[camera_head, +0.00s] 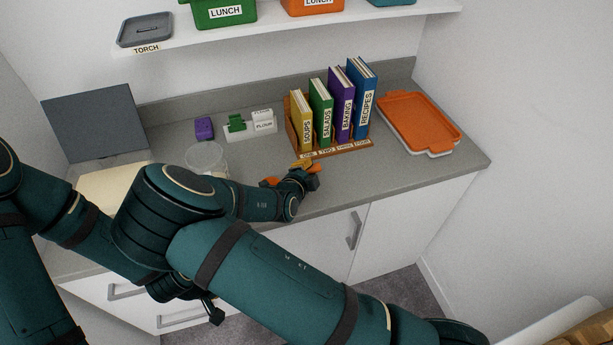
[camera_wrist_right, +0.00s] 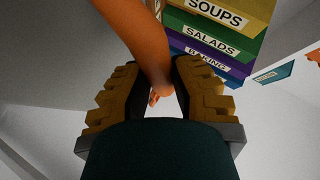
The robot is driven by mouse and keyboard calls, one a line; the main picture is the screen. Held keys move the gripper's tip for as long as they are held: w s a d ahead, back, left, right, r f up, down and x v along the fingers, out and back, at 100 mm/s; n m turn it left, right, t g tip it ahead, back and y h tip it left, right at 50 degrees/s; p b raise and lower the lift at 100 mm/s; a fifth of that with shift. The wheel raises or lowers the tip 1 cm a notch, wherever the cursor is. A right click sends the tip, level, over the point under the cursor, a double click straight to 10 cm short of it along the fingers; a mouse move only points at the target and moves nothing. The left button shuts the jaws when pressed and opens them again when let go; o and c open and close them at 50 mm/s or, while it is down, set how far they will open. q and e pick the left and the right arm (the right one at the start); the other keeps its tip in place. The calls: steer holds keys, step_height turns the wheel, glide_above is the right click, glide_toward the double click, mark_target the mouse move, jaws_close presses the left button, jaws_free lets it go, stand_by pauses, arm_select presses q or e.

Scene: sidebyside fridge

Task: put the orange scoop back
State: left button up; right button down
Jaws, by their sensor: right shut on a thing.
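The orange scoop (camera_wrist_right: 140,38) is between the ridged yellow-brown fingers of my right gripper (camera_wrist_right: 160,85) in the right wrist view. In the head view, my right gripper (camera_head: 306,175) is just above the counter's front part, before the book rack. Small orange parts of the scoop (camera_head: 270,182) show beside it; the rest is hidden by the gripper. A clear round container (camera_head: 206,158) stands on the counter to the left, partly behind my arm. My left gripper (camera_head: 213,313) is low, in front of the drawers, small and dark; its fingers cannot be made out.
A wooden rack (camera_head: 345,149) holds labelled books. An orange tray (camera_head: 420,120) lies at the right. A purple block (camera_head: 204,128) and a white holder (camera_head: 262,126) stand behind the container. A shelf (camera_head: 300,31) with lunch boxes hangs above. Counter between rack and container is free.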

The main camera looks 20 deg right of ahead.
step_height(320, 180, down, 2)
steer(key=shift+f, duration=0.1)
steer(key=c, duration=0.9)
jaws_free()
steer(key=shift+c, duration=0.2)
